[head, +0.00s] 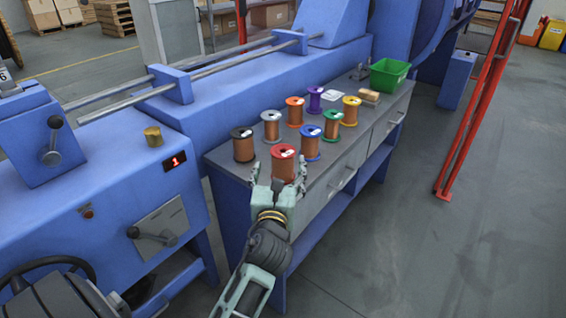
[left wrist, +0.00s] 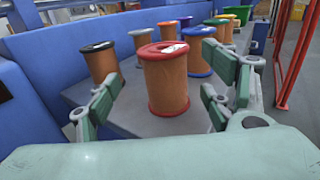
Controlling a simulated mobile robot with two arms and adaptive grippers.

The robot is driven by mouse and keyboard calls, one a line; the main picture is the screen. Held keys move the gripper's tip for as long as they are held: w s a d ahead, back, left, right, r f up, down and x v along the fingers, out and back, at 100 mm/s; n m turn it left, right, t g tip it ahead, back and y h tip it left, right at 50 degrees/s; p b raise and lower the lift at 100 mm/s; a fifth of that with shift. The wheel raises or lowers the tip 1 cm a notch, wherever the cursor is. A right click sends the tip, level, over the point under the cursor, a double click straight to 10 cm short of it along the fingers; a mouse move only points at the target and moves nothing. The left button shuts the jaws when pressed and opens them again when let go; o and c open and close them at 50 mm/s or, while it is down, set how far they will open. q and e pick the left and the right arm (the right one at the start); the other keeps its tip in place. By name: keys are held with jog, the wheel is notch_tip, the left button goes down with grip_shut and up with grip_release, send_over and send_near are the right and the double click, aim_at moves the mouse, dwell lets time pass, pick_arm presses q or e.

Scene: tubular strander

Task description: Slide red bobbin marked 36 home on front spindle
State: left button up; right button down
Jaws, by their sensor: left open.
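The red-rimmed bobbin (head: 283,167), wound with copper wire, stands upright at the near edge of the grey bench; its label is too small to read. It also shows in the left wrist view (left wrist: 166,85), upright between the spread fingers. My left gripper (head: 278,182) is open, with its fingers apart to either side of this bobbin. In the left wrist view no finger (left wrist: 160,100) clearly touches it. I cannot single out the front spindle in these views. My right gripper is not in view.
Several other bobbins stand close behind and beside it, among them a black one (head: 242,145) and a blue one (head: 310,142). A green bin (head: 388,75) stands at the bench's far end. The blue machine (head: 110,185) is at left; a red post (head: 470,120) rises at right.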

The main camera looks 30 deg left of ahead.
aim_at(283, 156)
pick_arm(q)
jog(key=shift+d+b+x, duration=0.1)
jog(key=shift+b+x, duration=0.2)
jog(key=shift+x, duration=1.1)
jog(key=shift+d+b+x, duration=0.15)
jog(key=shift+b+x, duration=0.15)
jog(key=shift+x, duration=1.05)
jog(key=shift+w, duration=0.1)
grip_shut()
jog(key=shift+r, duration=0.2)
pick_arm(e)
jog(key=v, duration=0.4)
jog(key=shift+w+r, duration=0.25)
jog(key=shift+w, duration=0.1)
